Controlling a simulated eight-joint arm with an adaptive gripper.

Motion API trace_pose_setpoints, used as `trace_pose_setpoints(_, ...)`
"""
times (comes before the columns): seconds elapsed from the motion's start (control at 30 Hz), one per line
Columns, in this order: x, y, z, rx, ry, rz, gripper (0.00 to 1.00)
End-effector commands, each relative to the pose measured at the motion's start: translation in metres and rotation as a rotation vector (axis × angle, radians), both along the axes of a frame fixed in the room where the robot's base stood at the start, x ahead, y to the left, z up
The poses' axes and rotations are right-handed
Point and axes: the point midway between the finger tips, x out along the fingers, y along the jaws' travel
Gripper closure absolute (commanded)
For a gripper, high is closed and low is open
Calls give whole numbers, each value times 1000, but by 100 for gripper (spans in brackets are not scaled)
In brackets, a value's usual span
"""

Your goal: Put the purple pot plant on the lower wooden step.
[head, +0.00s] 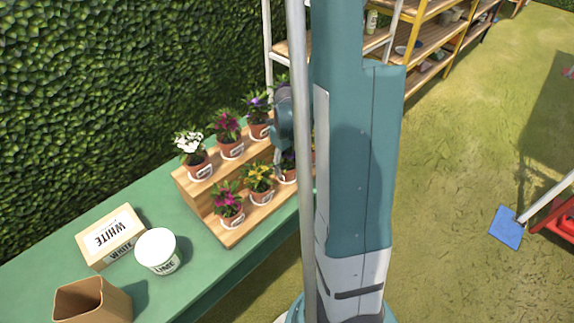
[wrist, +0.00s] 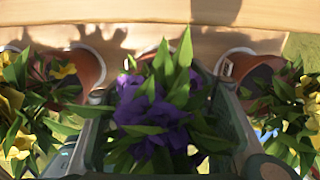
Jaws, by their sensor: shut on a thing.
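A purple pot plant (wrist: 155,115) fills the middle of the wrist view, between the fingers of my gripper (wrist: 162,95). My gripper is shut on it; the foliage hides most of its pot. In the head view this plant (head: 287,160) is at the lower wooden step (head: 236,235), right of the yellow plant (head: 259,178), partly hidden by my arm and a pole. Its pot looks level with the neighbouring pots; I cannot tell whether it bears on the step. Another purple plant (head: 257,106) stands on the upper step.
Yellow-flowered plants stand close on the left (wrist: 14,115) and right (wrist: 290,105) of the held one. A magenta plant (head: 228,200) is on the lower step. White (head: 190,146) and magenta (head: 227,126) plants are on the upper step. A bucket (head: 157,250) stands on the green table.

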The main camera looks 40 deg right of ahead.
Motion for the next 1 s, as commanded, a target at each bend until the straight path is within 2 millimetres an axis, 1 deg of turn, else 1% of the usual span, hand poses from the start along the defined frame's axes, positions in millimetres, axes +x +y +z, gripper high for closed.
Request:
trace_pose_setpoints(0.27,0,0,-4,0,0,0,68)
trace_pose_setpoints(0.3,0,0,-3,0,0,0,45)
trace_pose_setpoints(0.4,0,0,-3,0,0,0,34)
trace_pose_setpoints(0.77,0,0,-2,0,0,0,34)
trace_pose_setpoints(1.0,0,0,6,0,0,0,34)
